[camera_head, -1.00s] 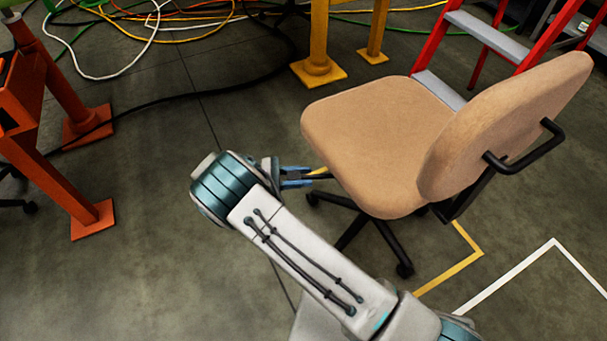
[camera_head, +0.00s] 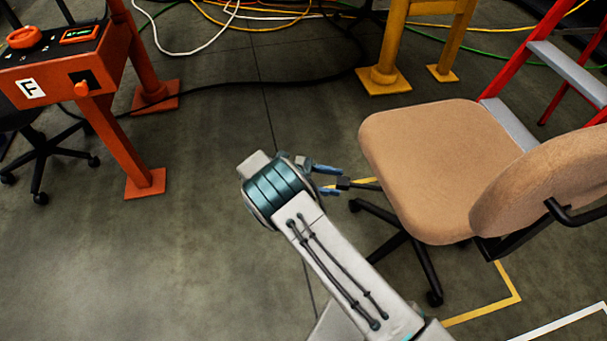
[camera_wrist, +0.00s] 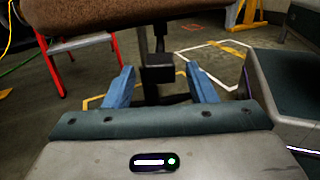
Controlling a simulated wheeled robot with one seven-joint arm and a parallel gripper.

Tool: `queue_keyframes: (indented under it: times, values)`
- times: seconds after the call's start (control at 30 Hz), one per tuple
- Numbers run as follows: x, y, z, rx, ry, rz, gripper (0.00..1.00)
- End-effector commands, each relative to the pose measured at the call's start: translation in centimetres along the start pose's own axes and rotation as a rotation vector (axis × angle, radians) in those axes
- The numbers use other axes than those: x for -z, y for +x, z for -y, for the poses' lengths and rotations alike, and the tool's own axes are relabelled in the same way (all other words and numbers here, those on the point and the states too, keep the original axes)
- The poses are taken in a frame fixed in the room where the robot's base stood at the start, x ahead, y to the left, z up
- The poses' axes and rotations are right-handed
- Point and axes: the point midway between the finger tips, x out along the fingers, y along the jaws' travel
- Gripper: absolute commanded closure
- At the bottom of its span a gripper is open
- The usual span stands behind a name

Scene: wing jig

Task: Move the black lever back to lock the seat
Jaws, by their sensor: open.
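The tan chair's seat (camera_head: 435,160) is on the right in the head view, with its backrest (camera_head: 550,185) at the far right. A black lever (camera_head: 344,183) sticks out from under the seat's left side. Its blocky end also shows in the wrist view (camera_wrist: 157,72), below the seat's underside (camera_wrist: 100,12). My gripper (camera_head: 331,180) is open, with blue fingers on either side of the lever's end. In the wrist view, gaps show between the lever and both fingers. The lever's inner part is hidden under the seat.
The chair's black legs (camera_head: 415,262) spread on the floor below the seat. A yellow post (camera_head: 385,75) and a red ladder (camera_head: 515,65) stand behind. An orange stand (camera_head: 140,180) with a control box is at left. The floor between it and my arm is clear.

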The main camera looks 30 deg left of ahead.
Motion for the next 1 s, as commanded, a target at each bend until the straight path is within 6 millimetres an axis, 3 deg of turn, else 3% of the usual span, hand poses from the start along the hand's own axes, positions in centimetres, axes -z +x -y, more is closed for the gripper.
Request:
queue_keyframes:
  times: [0.4,1.0]
  values:
    - [0.1,-6.0,0.0,-0.003,0.002,0.000,0.49]
    - [0.2,-8.2,-0.1,0.006,0.001,0.005,0.49]
